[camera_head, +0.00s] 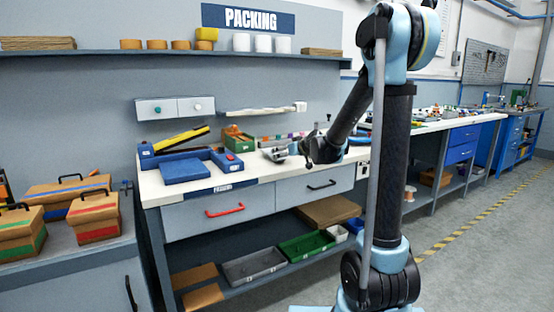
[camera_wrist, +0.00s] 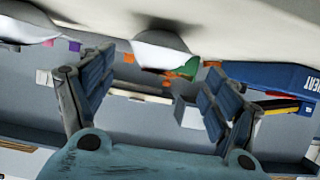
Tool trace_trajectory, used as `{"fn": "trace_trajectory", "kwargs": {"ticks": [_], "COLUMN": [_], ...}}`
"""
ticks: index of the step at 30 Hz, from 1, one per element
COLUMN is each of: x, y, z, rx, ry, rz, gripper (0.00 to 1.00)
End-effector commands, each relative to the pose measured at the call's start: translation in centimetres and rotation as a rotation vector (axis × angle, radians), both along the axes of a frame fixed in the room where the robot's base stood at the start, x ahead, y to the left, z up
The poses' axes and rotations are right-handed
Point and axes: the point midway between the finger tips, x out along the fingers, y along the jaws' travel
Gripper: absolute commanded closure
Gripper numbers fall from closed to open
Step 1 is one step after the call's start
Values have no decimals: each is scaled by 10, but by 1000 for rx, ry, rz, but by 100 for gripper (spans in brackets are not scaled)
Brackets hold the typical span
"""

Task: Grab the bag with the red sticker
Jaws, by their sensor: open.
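A brown bag with a red stripe (camera_head: 94,224) and a black handle stands on the grey left counter in the head view. It is beside a green-striped bag (camera_head: 20,236), with a blue-striped bag (camera_head: 62,193) behind. My gripper (camera_head: 276,154) is far to the right of these bags, over the white workbench. In the wrist view my gripper (camera_wrist: 155,92) has its two fingers spread wide with nothing between them. The bags do not show in the wrist view.
A shelf (camera_head: 180,53) runs above. Grey and green trays (camera_head: 306,246) sit on the lower shelf. The floor at right is clear.

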Motion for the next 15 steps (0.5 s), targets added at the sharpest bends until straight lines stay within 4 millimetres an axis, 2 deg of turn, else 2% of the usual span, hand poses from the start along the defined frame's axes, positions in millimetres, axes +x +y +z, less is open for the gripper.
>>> {"fn": "trace_trajectory", "kwargs": {"ticks": [6,15], "x": [18,27], "y": [12,18], "z": [-9,-13], "rx": [0,0], "ry": [0,0], "rz": [0,0], "gripper": [18,18]}}
